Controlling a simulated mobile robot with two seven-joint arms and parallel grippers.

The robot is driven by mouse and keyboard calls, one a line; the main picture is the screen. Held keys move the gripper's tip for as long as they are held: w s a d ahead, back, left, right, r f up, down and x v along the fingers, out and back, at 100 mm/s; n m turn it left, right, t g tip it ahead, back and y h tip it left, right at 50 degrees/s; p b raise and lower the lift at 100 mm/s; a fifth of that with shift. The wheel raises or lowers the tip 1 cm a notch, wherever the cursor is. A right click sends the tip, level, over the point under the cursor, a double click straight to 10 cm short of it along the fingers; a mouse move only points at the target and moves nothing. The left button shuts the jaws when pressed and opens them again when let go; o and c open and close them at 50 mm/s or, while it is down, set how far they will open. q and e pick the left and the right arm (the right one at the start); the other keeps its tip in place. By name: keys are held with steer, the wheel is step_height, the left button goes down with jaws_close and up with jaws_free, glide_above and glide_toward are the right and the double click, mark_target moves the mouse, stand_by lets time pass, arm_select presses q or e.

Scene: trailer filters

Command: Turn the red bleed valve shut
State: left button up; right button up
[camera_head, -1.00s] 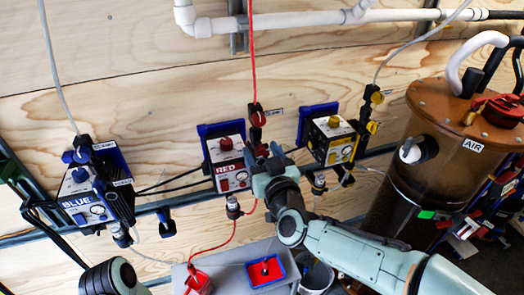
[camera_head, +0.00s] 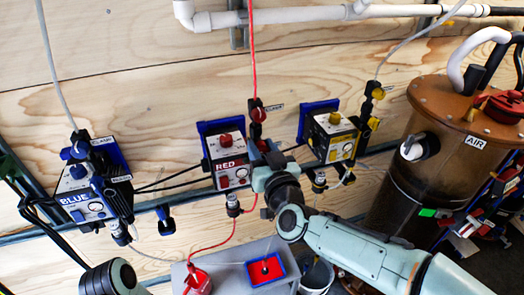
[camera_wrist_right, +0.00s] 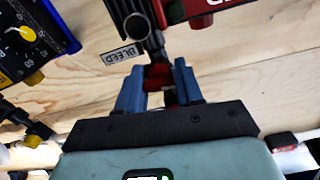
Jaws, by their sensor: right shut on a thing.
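The red filter unit (camera_head: 227,160), with its RED label, is mounted on the plywood wall in the head view. My right gripper (camera_head: 266,157) is at the lower right side of this unit. In the right wrist view its two blue fingers (camera_wrist_right: 158,88) are shut on the red bleed valve handle (camera_wrist_right: 158,76). A BLEED label (camera_wrist_right: 121,55) is just left of the black valve body (camera_wrist_right: 138,28).
A blue unit (camera_head: 95,195) is at the left and a yellow unit (camera_head: 333,136) at the right on the wall. A brown air tank (camera_head: 425,170) stands further right.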

steer(key=o, duration=1)
steer(key=shift+o, duration=0.2)
steer(key=b+v, duration=0.1)
steer(key=v, duration=1.2)
steer(key=shift+s+b, duration=0.2)
steer(key=shift+b, duration=0.1)
